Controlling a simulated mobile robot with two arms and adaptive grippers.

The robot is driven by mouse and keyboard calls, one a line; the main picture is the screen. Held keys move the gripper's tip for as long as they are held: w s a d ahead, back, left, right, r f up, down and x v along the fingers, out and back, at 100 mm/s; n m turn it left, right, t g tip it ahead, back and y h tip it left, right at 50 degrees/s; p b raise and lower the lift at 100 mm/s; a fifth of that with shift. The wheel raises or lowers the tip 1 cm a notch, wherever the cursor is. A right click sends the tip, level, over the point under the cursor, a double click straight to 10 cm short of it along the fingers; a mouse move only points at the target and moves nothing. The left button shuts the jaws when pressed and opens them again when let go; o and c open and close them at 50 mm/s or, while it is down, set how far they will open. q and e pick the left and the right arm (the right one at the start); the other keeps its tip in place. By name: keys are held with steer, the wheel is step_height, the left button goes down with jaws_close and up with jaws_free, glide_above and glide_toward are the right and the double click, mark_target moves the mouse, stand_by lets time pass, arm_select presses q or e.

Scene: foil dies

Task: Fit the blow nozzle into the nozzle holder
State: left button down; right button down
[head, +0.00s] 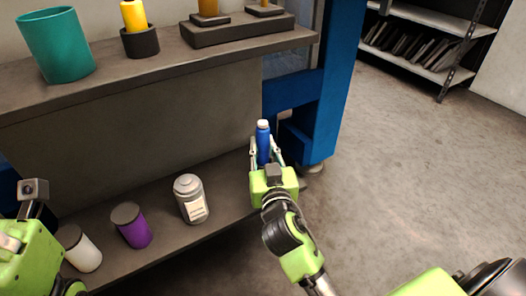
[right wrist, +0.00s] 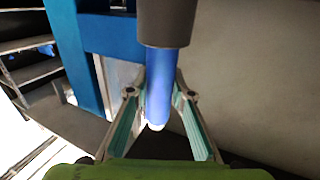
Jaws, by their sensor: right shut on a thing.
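My right gripper (head: 264,150) is shut on a blue cylinder with a white tip, taken as the blow nozzle (head: 263,135). It is held upright, white tip up, in front of the shelf unit's right end. In the right wrist view the nozzle (right wrist: 160,85) lies between the pale green fingers, with a wider dark grey sleeve (right wrist: 166,22) at its other end. I cannot tell if this sleeve is part of the nozzle. Part of my left gripper (head: 28,255) shows at the left edge; its fingers are not clear. I cannot make out which item is the nozzle holder.
The upper shelf holds a teal cup (head: 60,46), a yellow cylinder (head: 133,15) in a dark cup (head: 141,43), and a dark stepped block (head: 237,31). Below stand a grey canister (head: 191,199), a purple jar (head: 134,228) and a white jar (head: 82,253). A blue post (head: 335,90) rises just right.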

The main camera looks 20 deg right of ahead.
steer(key=shift+f, duration=0.1)
steer(key=c, duration=1.8)
jaws_free()
